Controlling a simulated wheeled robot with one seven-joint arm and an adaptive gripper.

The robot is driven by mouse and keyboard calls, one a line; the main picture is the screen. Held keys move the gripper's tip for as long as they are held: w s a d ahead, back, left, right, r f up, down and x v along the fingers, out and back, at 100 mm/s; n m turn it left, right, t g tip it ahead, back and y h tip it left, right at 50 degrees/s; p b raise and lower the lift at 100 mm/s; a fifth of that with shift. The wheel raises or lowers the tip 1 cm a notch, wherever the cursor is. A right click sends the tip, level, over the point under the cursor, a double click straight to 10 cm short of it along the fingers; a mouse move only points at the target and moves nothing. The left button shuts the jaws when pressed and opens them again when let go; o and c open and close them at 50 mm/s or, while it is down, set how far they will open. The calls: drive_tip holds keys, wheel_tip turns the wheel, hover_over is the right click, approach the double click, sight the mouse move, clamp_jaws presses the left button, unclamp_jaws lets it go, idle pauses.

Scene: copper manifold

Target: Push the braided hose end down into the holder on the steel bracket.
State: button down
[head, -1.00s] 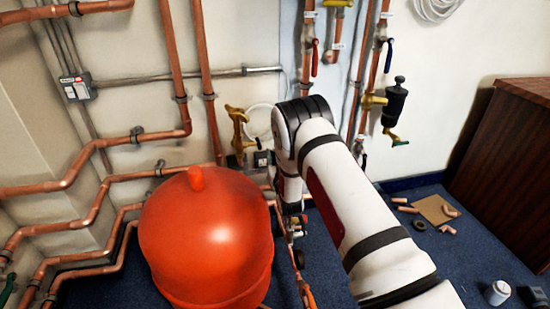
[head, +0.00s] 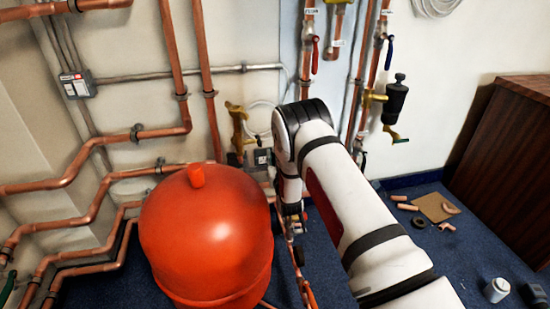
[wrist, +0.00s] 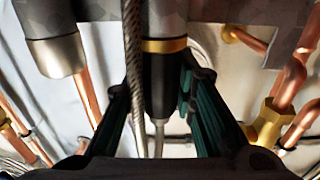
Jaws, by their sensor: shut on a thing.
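In the wrist view my gripper (wrist: 158,105) has its two dark, green-lined fingers on either side of a dark cylindrical fitting (wrist: 161,88) with a gold band, which appears to be the hose end. The fingers are closed on it. A grey braided hose (wrist: 133,60) runs down beside the fitting. A mottled grey metal edge (wrist: 235,12), likely the steel bracket, crosses the top of the view. The holder cannot be told apart, nor whether the fitting is seated in it. In the head view my gripper (head: 294,222) is small and low, beside the red tank.
A large red tank (head: 206,235) stands close left of my gripper. Copper pipes (head: 160,133) line the wall.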

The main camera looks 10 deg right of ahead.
drive_tip(key=c, duration=1.2)
unclamp_jaws()
drive_tip(key=shift+c, duration=0.2)
drive_tip(key=shift+s, duration=0.15)
drive_tip(key=s, duration=1.1)
drive_tip(key=shift+s+a, duration=0.25)
drive_tip(key=shift+s, duration=0.1)
